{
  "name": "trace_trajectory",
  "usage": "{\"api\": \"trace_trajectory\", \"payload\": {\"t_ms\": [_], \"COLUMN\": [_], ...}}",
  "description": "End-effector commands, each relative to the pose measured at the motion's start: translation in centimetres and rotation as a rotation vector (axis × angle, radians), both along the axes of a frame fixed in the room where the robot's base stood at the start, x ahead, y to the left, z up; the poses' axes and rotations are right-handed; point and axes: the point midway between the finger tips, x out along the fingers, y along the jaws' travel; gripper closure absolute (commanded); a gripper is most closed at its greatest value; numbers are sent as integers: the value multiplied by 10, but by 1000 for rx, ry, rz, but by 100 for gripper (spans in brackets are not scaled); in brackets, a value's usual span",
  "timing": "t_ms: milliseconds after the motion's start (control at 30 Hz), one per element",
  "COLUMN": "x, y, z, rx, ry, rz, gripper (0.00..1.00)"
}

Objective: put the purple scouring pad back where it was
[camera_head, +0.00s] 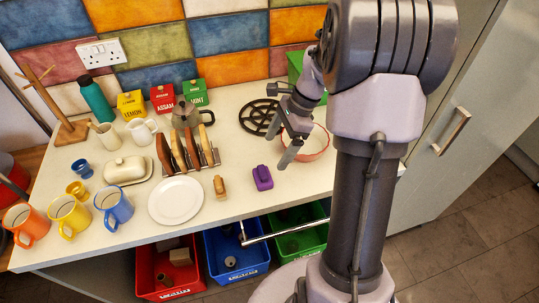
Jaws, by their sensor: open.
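The purple scouring pad (262,178) lies on the white counter (230,199), near its front edge and right of the middle. It has a raised purple part on top. My gripper (286,150) hangs over the counter to the right of the pad and a little farther back. Its jaws are open and hold nothing that I can see. The gripper is apart from the pad and partly covers a pinkish-red bowl (318,143) behind it.
A wooden-handled brush (220,187) and a white plate (176,201) are left of the pad. A toast rack (208,152) and black trivet (258,117) stand behind. Several mugs are far left. Red (140,287), blue (215,268) and green bins sit below the counter's front edge.

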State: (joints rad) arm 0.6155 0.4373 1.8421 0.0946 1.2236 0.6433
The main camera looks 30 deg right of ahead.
Motion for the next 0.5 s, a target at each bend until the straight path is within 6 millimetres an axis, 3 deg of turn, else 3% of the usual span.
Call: {"api": "trace_trajectory", "payload": {"t_ms": [67, 167, 233, 333, 400, 500], "x": [-1, -10, -29, -72, -104, -139], "y": [6, 44, 86, 142, 170, 194], "z": [14, 52, 87, 123, 135, 139], "rx": [-17, -102, -197, -341, -435, -539], "ry": [-19, -115, -225, -397, -511, -639], "rz": [33, 214, 425, 747, 948, 1162], "gripper": [11, 11, 11, 11, 11, 11]}}
